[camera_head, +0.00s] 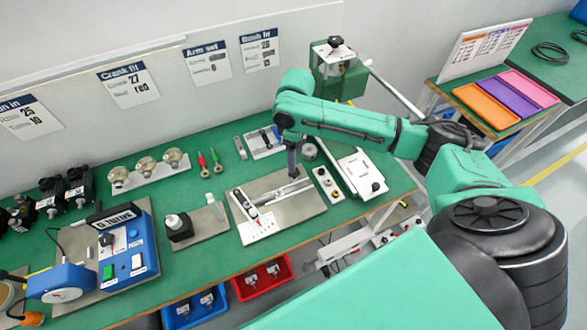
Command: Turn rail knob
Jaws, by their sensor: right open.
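A grey metal plate (307,208) lies on the green workbench and carries a silver rail (288,191). A white scale panel (259,229) with a small dark knob (252,212) sits at the plate's left end. I cannot tell for sure that this is the rail knob. My right arm reaches in from the right, and my right gripper (293,172) points down over the rail, to the upper right of the dark knob and apart from it. It is open and looks empty. Its fingertips are small, and their exact gap to the rail is unclear. My left gripper is out of view.
A white strip with round parts (327,184) and a white plate with a black knob (358,172) stand right of the rail. A bottle on a black block (178,226) and a blue control box (123,249) are left. A green machine (335,72) stands behind.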

